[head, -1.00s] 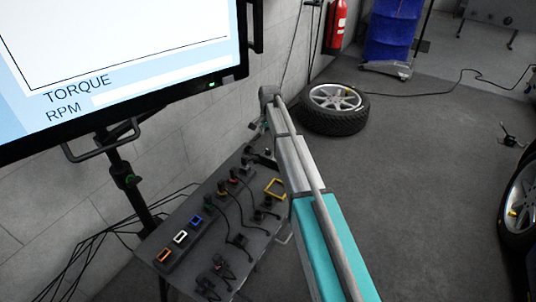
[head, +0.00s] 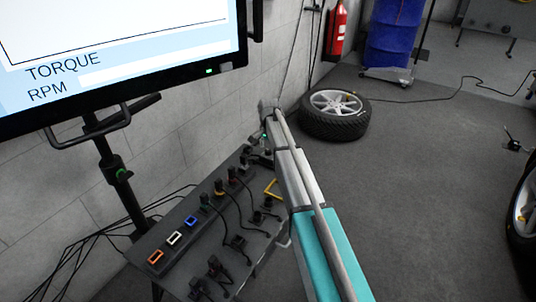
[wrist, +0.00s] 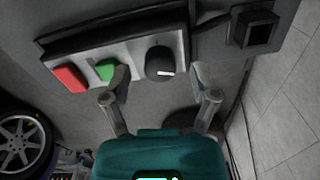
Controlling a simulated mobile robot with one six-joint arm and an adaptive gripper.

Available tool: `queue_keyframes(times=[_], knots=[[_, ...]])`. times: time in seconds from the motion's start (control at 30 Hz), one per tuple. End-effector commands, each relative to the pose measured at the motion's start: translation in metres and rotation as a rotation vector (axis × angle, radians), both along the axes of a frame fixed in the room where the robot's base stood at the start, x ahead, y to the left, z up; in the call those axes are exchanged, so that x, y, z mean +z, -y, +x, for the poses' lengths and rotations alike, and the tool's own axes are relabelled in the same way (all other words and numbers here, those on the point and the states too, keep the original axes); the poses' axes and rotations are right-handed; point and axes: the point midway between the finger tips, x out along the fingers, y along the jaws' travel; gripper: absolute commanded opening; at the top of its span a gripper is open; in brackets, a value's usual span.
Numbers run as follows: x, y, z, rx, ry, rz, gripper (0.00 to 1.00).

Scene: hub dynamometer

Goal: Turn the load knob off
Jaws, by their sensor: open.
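The load knob (wrist: 159,63) is a round black knob with a white pointer mark, set on a light panel (wrist: 122,50) in the wrist view. The mark points to the right in that picture. My gripper (wrist: 165,85) is open, its two fingers on either side of the knob and a little below it in the picture; I cannot tell whether they touch it. A green button (wrist: 107,70) and a red button (wrist: 70,78) sit left of the knob on the same panel. In the head view my arm hides the knob, and the fingers are too small to make out.
A dark table (head: 215,262) carries sockets, plugs and cables below my arm. A large monitor (head: 110,55) on a stand is at the left. A black box (wrist: 254,28) sits right of the knob panel. A tire (head: 334,115) lies on the floor beyond.

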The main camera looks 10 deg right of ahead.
Motion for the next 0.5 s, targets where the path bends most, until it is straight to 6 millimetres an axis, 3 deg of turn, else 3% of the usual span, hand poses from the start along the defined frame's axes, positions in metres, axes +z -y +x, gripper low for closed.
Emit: queue_keyframes(times=[0.5], knots=[[-0.0099, -0.0002, 0.0002, 0.000, 0.000, 0.000, 0.76]])
